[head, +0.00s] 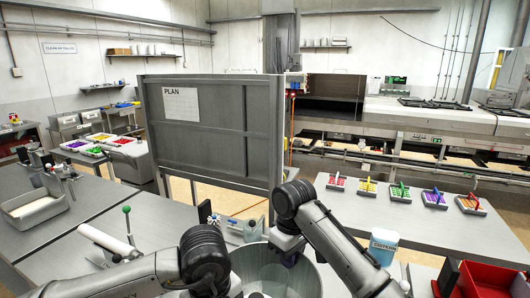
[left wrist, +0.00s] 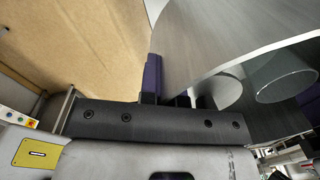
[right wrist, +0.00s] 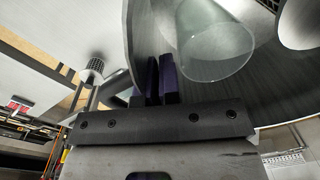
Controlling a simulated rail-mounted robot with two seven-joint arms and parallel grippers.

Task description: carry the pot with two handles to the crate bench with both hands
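The pot with two handles (head: 275,272) is a wide grey metal vessel at the bottom middle of the head view, between my two arms. Its grey wall fills much of the left wrist view (left wrist: 225,70) and the right wrist view (right wrist: 270,85). My right gripper (head: 288,246) is at the pot's far rim, its purple fingers (right wrist: 158,82) close together at the wall. My left gripper's purple fingers (left wrist: 165,88) sit at the rim on the other side; in the head view my arm hides them. Both look closed on the pot; the handles themselves are hidden. I cannot tell which bench is the crate bench.
A grey "PLAN" board (head: 212,130) stands ahead.

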